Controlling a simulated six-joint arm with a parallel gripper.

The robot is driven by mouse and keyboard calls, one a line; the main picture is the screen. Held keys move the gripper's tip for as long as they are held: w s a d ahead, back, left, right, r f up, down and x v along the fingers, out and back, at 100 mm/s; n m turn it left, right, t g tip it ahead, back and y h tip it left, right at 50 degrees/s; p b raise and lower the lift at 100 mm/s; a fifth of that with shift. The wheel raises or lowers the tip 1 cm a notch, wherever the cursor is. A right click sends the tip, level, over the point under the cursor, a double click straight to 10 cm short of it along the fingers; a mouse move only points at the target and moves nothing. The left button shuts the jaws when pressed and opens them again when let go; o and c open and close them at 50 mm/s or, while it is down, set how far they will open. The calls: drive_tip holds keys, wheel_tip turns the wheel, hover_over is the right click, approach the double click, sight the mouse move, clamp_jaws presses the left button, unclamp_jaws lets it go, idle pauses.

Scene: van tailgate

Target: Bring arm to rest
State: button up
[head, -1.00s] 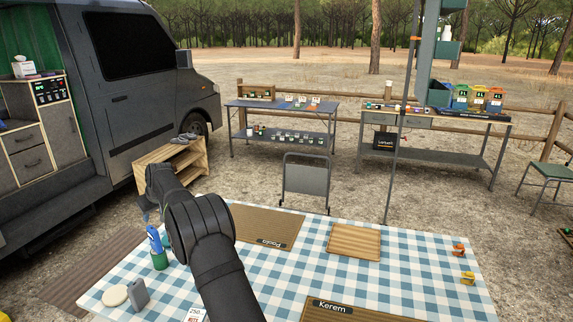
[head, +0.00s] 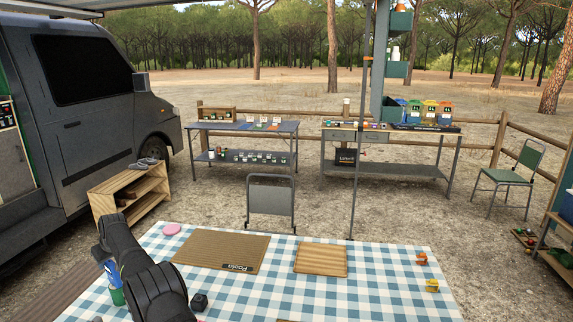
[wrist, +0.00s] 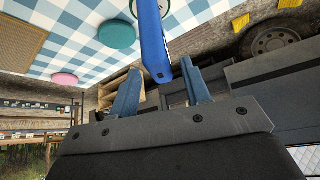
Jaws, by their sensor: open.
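My gripper (wrist: 161,67) is open in the wrist view, with its two blue fingers apart. A long blue object (wrist: 151,38) shows just past the fingertips, and the fingers are not closed on it. In the head view my dark arm reaches in from the lower left, over the table's left end, and its bulk hides the gripper. A blue-and-white object (head: 112,271) stands in a green cup (head: 117,296) beside the arm.
The checked table (head: 375,285) holds a brown mat (head: 215,248), a slatted wooden board (head: 321,259), a pink disc (head: 172,229), a small black cube (head: 199,302) and orange (head: 421,258) and yellow (head: 432,285) clips. A chair (head: 271,200) stands behind it.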

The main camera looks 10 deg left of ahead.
drive_tip(key=shift+x, duration=0.9)
